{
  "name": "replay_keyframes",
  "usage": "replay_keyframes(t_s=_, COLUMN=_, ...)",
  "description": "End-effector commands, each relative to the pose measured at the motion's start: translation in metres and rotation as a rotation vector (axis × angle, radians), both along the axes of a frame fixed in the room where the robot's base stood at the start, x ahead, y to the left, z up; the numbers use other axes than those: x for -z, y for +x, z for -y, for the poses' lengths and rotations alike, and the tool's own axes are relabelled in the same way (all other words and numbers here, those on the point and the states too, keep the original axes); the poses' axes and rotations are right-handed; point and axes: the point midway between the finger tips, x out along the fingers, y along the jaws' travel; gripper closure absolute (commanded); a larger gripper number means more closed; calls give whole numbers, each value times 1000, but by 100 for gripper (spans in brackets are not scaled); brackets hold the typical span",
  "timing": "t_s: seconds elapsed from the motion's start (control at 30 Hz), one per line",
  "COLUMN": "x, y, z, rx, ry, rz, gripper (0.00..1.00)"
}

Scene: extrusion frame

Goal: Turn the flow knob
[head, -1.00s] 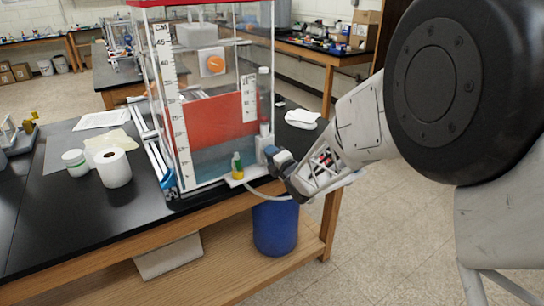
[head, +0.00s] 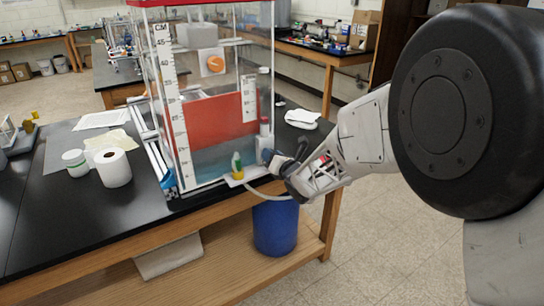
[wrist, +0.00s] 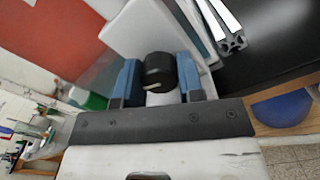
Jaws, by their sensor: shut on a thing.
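The flow knob (wrist: 160,71) is black and round, with a pale mark on its face. It sits between the two blue fingers of my gripper (wrist: 158,80) in the wrist view, and the fingers are shut on it. In the head view my gripper (head: 275,160) is at the lower right corner of the clear tank (head: 215,165). The knob is hidden behind the fingers there.
A yellow and green fitting (head: 237,167) and a pale hose (head: 265,194) are close to my gripper. A paper roll (head: 114,168) and a white jar (head: 75,163) are left on the black tabletop (head: 60,225).

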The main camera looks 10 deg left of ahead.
Motion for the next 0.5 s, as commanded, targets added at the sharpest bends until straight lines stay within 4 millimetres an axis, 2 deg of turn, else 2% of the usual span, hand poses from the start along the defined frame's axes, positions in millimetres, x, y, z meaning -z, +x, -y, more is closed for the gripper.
replay_keyframes(t_s=0.5, x=1, y=-1, z=0, rx=-1, ry=-33, rz=31, gripper=88)
